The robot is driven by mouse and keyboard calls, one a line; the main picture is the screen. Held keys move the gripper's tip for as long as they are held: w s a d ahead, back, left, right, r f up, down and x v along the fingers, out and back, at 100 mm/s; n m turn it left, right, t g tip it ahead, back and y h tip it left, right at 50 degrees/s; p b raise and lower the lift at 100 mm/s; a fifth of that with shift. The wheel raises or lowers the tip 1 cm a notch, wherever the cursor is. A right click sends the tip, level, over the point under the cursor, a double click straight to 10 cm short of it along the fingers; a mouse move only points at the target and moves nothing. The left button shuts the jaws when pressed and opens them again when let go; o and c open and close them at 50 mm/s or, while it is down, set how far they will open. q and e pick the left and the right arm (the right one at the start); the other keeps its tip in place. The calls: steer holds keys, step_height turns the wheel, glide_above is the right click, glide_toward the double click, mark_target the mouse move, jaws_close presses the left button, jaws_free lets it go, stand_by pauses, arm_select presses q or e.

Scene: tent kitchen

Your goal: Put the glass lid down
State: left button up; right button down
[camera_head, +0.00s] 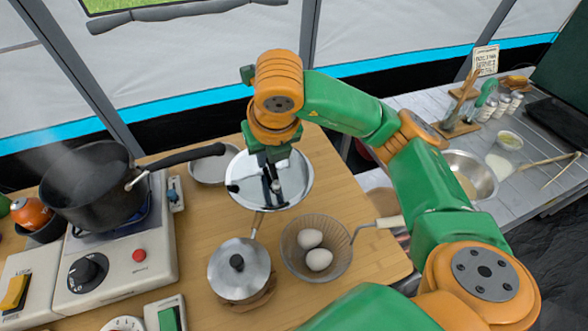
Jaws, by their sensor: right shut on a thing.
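The glass lid (297,187) is a round, clear disc with a silver rim, seen near the middle of the camera_head view. My right gripper (270,184) comes down over it from above and is shut on it near its middle. The gripper hides the lid's knob and part of the glass. I cannot tell whether the lid touches the wooden table (345,215) or hangs just above it. My left gripper is not in view.
A black pot (95,190) steams on the burner at left. A lidded saucepan (240,268) and a wire basket (290,255) with two eggs (315,252) stand in front of the lid. A pale bowl (207,172) lies behind it. Bare wood shows at right.

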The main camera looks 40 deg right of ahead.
steer(key=w+d+f, duration=0.2)
steer(key=d+f, duration=0.1)
steer(key=w+d+f+p, duration=0.1)
steer(key=w+d+f, duration=0.2)
steer(key=d, duration=0.1)
steer(key=w+d+f+p, duration=0.1)
steer(key=w+d+f, duration=0.2)
steer(key=d+f, duration=0.1)
steer(key=shift+d+f, duration=0.1)
steer(key=shift+d, duration=0.15)
step_height(320, 180, down, 2)
steer(key=shift+f+p, duration=0.25)
steer(key=shift+p, duration=0.4)
steer(key=shift+f, duration=0.15)
steer(key=c, duration=0.9)
jaws_free()
steer(key=shift+o, duration=0.2)
steer(key=v, duration=1.2)
steer(key=shift+b, duration=0.45)
